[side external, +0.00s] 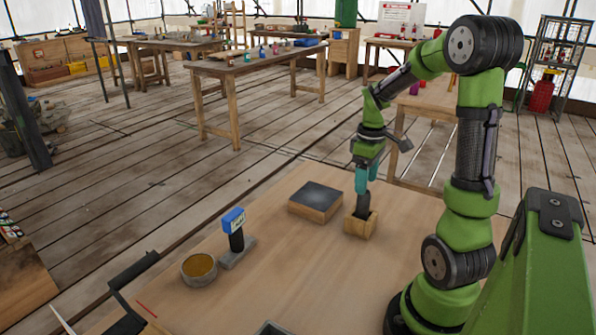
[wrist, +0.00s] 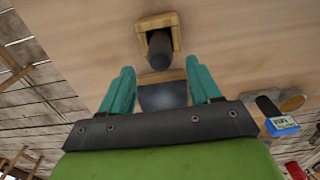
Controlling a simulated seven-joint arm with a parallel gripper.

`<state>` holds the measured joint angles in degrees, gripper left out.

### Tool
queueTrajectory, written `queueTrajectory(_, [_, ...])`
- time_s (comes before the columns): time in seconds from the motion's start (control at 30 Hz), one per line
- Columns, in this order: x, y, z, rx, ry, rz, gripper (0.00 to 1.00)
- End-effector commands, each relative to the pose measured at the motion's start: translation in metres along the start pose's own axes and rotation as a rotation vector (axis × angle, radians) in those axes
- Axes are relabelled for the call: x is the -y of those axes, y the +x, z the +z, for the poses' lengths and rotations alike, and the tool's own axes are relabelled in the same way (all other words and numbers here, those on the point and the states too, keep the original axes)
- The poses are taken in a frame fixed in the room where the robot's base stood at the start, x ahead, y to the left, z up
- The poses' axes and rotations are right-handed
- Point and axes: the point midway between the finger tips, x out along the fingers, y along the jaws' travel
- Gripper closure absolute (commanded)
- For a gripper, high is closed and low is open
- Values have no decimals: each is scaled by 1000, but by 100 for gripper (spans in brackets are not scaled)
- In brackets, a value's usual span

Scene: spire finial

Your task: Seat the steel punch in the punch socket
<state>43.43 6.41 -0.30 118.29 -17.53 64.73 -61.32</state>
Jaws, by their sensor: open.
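A dark cylindrical piece, which looks like the steel punch (side external: 363,204), stands in a square open wooden holder (side external: 361,226) on the workbench. In the wrist view the punch (wrist: 161,52) sticks up out of the holder (wrist: 158,21), partly hiding its opening. I cannot tell how deep it sits, or whether this holder is the punch socket. My gripper (side external: 363,182) points down just above the punch top, with teal fingers. In the wrist view my gripper (wrist: 165,78) is open, fingers well apart. Whether the punch top lies between the fingertips is unclear.
A dark-topped wooden block (side external: 315,199) lies left of the holder. Further left are a blue-topped dark post (side external: 235,222) on a grey base (side external: 239,253) and a round bowl (side external: 199,269). A grey tray (side external: 270,328) shows at the bottom edge. The bench middle is clear.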

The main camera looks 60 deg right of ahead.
Motion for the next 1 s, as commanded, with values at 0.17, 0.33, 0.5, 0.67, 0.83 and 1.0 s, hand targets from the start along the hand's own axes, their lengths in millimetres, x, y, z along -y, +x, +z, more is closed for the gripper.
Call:
queueTrajectory(0.17, [0,-32,0,-2,-2,3,38])
queueTrajectory(0.33, [4,-46,-2,-8,1,4,38])
queueTrajectory(0.5, [55,-68,-20,-117,41,33,38])
queueTrajectory(0.67, [146,-91,-28,-329,139,-3,38])
queueTrajectory(0.83, [222,-104,-13,-506,248,-142,38])
queueTrajectory(1.0, [257,-107,2,-578,321,-261,38])
